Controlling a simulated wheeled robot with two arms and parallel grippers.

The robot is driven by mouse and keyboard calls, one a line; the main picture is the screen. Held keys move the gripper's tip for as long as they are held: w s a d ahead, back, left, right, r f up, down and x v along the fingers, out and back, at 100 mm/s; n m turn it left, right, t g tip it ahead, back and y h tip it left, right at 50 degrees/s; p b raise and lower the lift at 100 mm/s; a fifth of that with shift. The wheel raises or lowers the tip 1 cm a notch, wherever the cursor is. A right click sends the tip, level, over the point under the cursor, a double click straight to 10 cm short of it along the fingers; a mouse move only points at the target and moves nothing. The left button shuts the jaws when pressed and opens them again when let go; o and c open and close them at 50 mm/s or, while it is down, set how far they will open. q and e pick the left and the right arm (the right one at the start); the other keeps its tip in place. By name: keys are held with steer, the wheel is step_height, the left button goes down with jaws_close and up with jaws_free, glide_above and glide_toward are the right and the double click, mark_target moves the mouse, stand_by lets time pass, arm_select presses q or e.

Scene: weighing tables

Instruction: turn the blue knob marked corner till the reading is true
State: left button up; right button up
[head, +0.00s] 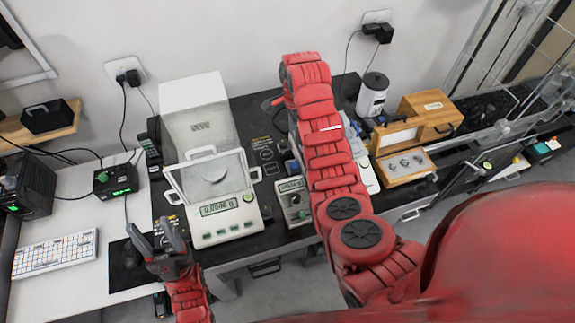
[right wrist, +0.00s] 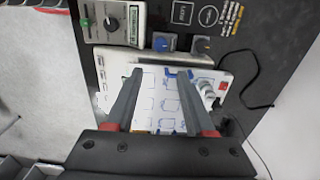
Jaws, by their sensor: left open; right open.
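In the right wrist view, my right gripper (right wrist: 152,74) is open and empty, its two fingers reaching over a white panel (right wrist: 150,110) with blue outlines. A pale round knob (right wrist: 207,92) stands at the panel's right side. I cannot make out the mark "corner" on any of these. A grey meter (right wrist: 113,24) with a black dial and a small display is at the upper left; it also shows in the head view (head: 293,203). My left gripper (head: 151,228) is open and empty, left of the balance. My right arm hides much of the panel in the head view.
A white balance (head: 215,222) with a lit display stands left of my right arm. A wooden box (head: 428,110), a weight set (head: 405,166) and a white canister (head: 372,96) are right of it. A keyboard (head: 54,254) lies far left. A black cable (right wrist: 250,75) runs beside the panel.

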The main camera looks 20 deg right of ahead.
step_height(320, 180, down, 7)
steer(key=b, duration=0.5)
steer(key=p, duration=0.4)
glide_above(294, 165)
step_height(294, 165, down, 4)
steer(key=shift+d+r, duration=0.1)
steer(key=shift+d, duration=0.05)
step_height(294, 165, down, 5)
steer(key=shift+f+b, duration=0.55)
steer(key=shift+f, duration=0.25)
steer(key=shift+w, duration=0.1)
jaws_close()
